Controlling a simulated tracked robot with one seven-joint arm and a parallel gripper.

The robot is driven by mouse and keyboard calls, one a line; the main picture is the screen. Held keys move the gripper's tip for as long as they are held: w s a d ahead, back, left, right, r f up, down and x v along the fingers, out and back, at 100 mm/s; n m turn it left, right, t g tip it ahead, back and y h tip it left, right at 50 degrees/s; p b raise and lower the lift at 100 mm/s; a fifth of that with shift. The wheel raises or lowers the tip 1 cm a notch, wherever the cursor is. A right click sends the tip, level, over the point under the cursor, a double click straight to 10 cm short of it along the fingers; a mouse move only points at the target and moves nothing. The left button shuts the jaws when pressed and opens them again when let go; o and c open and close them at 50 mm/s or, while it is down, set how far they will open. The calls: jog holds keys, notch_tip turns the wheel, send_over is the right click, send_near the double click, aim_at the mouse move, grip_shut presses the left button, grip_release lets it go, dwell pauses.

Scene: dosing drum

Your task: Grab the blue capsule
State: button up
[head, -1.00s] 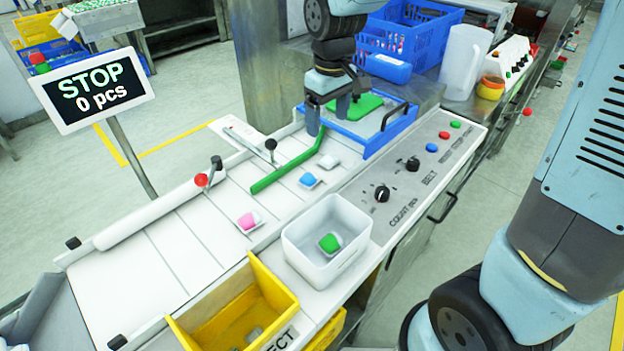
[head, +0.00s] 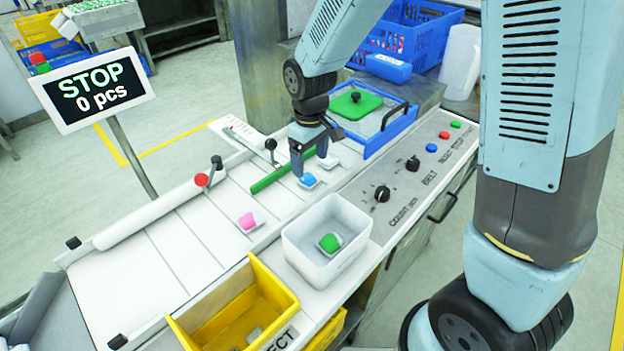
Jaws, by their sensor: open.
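The blue capsule (head: 308,179) sits in a small white blister on the white belt, near the green bar (head: 270,177). My gripper (head: 309,164) points down just above and behind it, with its dark fingers apart. One finger reaches close to the far side of the capsule; I cannot tell whether it touches. The capsule's top still shows. A pink capsule (head: 247,221) lies nearer on the belt. A white capsule (head: 328,162) lies to the right of my gripper.
A white bin (head: 300,254) holds a green capsule (head: 330,243). A yellow reject bin (head: 190,330) stands in front. A control panel with knobs (head: 382,193) lies to the right. A blue frame with a green plate (head: 355,104) is behind. The display (head: 92,90) reads STOP, 0 pcs.

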aim_at(309, 176)
jog(key=shift+a+f, duration=0.1)
jog(key=shift+f, duration=2.55)
jog(key=c, duration=1.1)
jog(key=shift+r, duration=0.2)
jog(key=shift+r, duration=0.3)
notch_tip(309, 176, up, 2)
jog(key=shift+r, duration=0.25)
jog(key=s+d+r, duration=0.9)
jog(key=s, duration=0.1)
jog(key=shift+s+r, duration=0.3)
jog(key=shift+s, duration=0.1)
